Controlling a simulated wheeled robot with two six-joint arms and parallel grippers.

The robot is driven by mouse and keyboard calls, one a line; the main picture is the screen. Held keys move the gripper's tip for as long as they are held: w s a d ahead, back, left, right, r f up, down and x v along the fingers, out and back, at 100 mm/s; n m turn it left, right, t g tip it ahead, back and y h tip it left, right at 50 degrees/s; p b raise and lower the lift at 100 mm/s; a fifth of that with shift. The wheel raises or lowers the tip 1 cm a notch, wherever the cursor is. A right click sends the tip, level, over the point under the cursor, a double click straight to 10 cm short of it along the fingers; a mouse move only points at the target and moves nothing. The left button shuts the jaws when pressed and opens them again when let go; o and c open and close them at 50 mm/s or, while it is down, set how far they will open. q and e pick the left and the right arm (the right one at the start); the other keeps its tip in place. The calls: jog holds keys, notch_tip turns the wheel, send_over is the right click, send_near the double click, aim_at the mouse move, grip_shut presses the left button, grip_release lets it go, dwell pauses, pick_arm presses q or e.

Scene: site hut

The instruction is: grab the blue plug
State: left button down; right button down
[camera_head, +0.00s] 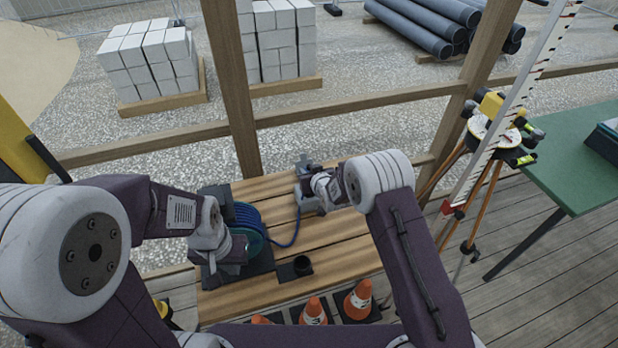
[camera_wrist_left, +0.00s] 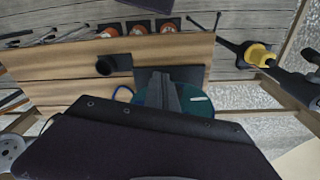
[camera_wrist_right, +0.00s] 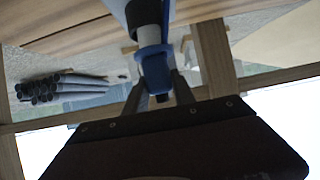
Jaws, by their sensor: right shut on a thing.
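The blue plug (camera_wrist_right: 154,62) sits between the two fingers of my right gripper (camera_wrist_right: 158,88), which is shut on it. In the head view my right gripper (camera_head: 308,184) is over the far right part of the wooden table, and the plug itself is mostly hidden there. A blue cable (camera_head: 296,228) runs from that area to a blue cable reel (camera_head: 247,216) on the table's left. My left gripper (camera_wrist_left: 160,80) is in front of the reel's teal disc (camera_wrist_left: 196,100), with its fingers together. I cannot tell whether it touches the reel.
A black cup-like piece (camera_head: 302,265) stands on the wooden table (camera_head: 340,250). Several orange cones (camera_head: 358,299) line the near edge. A wooden rail (camera_head: 320,108) runs behind. A tripod (camera_head: 484,165) and a green table (camera_head: 575,150) are on the right.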

jog(key=s+d+r+b, duration=0.1)
jog(key=s+d+r, duration=0.5)
jog(key=d+r, duration=0.2)
jog(key=shift+d+r, duration=0.3)
jog(key=shift+d, duration=0.75)
